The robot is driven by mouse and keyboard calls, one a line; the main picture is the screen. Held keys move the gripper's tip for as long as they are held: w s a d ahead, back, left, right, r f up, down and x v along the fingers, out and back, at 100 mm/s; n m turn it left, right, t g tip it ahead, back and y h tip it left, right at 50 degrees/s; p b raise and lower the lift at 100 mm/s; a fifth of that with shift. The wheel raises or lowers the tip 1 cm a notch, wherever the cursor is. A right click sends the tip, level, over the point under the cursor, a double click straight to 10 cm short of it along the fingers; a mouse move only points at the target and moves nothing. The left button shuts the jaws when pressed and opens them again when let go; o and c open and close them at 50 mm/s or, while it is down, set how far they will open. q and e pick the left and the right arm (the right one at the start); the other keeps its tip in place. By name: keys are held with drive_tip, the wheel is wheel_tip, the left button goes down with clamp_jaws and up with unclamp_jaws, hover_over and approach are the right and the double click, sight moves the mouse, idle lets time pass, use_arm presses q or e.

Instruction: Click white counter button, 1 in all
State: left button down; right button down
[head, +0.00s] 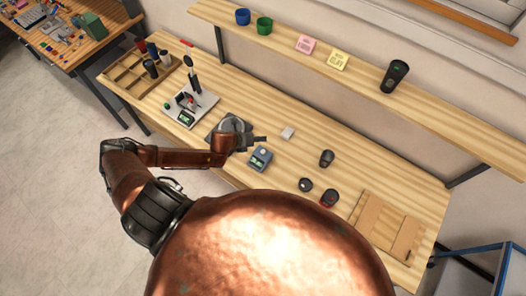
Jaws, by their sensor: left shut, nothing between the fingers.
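A small blue-grey counter box (260,159) with a dark display sits on the wooden bench, near its front edge. A small pale round button (264,152) shows on its top. My left gripper (262,139) is shut and empty. Its fingertips are just behind the counter box in the picture, a little above and left of the button; I cannot tell their height over the bench. My right gripper is not in view.
A small white block (287,133) lies right of the gripper. Dark round items (306,184) and a cardboard piece (385,226) are at right. A shelf (360,73) runs above the back.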

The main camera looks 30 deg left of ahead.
use_arm(q)
drive_tip(key=b, duration=0.7)
hover_over(262, 152)
wheel_tip(262, 152, down, 8)
drive_tip(key=shift+a+r, duration=0.1)
drive_tip(key=shift+f+b, duration=0.45)
drive_tip(key=shift+f, duration=0.05)
drive_tip(key=shift+f, duration=0.1)
idle(0.6)
drive_tip(key=shift+f, duration=0.3)
drive_tip(key=shift+f+b, duration=0.35)
drive_tip(key=shift+f, duration=0.2)
idle(0.6)
drive_tip(key=shift+r, duration=0.1)
drive_tip(key=shift+r+p, duration=0.9)
drive_tip(key=shift+p, duration=0.1)
